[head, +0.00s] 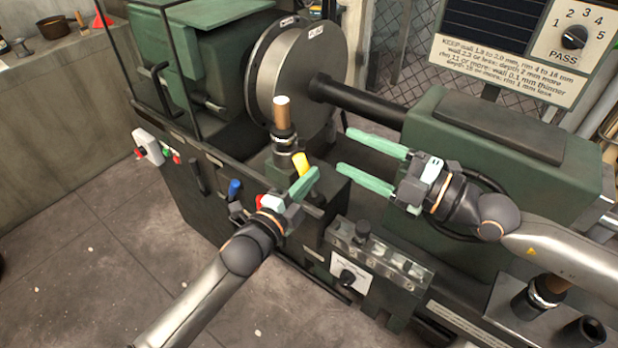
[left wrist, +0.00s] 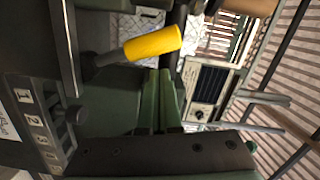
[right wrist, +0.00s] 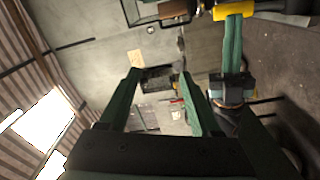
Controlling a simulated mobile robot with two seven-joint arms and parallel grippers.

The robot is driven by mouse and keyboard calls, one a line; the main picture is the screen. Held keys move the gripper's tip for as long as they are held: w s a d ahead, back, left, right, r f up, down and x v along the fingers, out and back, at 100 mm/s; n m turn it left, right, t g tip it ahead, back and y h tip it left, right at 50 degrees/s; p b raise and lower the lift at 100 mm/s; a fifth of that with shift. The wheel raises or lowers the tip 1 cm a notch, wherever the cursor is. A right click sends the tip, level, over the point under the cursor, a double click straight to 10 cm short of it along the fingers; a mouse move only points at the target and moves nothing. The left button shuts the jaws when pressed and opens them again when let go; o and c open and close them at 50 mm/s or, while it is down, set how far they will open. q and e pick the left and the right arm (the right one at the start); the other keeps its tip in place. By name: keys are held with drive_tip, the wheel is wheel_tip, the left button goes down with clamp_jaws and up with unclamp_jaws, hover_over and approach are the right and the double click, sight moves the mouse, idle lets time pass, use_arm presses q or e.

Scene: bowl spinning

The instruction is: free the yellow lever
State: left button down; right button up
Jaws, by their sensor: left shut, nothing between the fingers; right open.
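The yellow lever (head: 301,163) stands on the lathe's carriage, below the wooden-handled tool post. In the left wrist view the lever's yellow grip (left wrist: 153,44) lies just beyond the fingertips on a dark stem. My left gripper (head: 312,174) is shut and empty, its tips close beside the lever; I cannot tell whether they touch. My right gripper (head: 345,150) is open and empty, to the right of the lever with its fingers pointing left. In the right wrist view the lever (right wrist: 234,11) shows at the top, beside the left gripper's green fingers.
The round chuck (head: 299,85) and the dark tailstock spindle (head: 355,100) are behind the grippers. A wooden-handled tool (head: 282,113) stands upright near the lever. A blue-knobbed lever (head: 235,188) is at the left.

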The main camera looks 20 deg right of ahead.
drive_tip(key=s+d+f+m+h, duration=0.2)
drive_tip(key=f+m+h, duration=0.2)
drive_tip(key=f+m, duration=0.6)
drive_tip(key=s+d+f+m+h, duration=0.15)
drive_tip(key=f+m+h, duration=0.4)
drive_tip(key=f, duration=0.85)
use_arm(q)
drive_tip(key=shift+w+a+p, duration=0.15)
drive_tip(key=shift+p, duration=0.15)
use_arm(e)
drive_tip(key=s+a+f+m+g, duration=0.2)
drive_tip(key=s+f, duration=0.4)
drive_tip(key=s+a+f+m+g, duration=0.3)
drive_tip(key=s+f, duration=0.2)
drive_tip(key=f, duration=0.1)
drive_tip(key=shift+s+a+f, duration=0.3)
drive_tip(key=shift+s+a, duration=0.05)
drive_tip(key=shift+s, duration=0.05)
use_arm(q)
drive_tip(key=shift+a, duration=0.1)
drive_tip(key=v, duration=1.2)
drive_tip(key=shift+n, duration=0.3)
use_arm(e)
drive_tip(key=shift+r, duration=0.2)
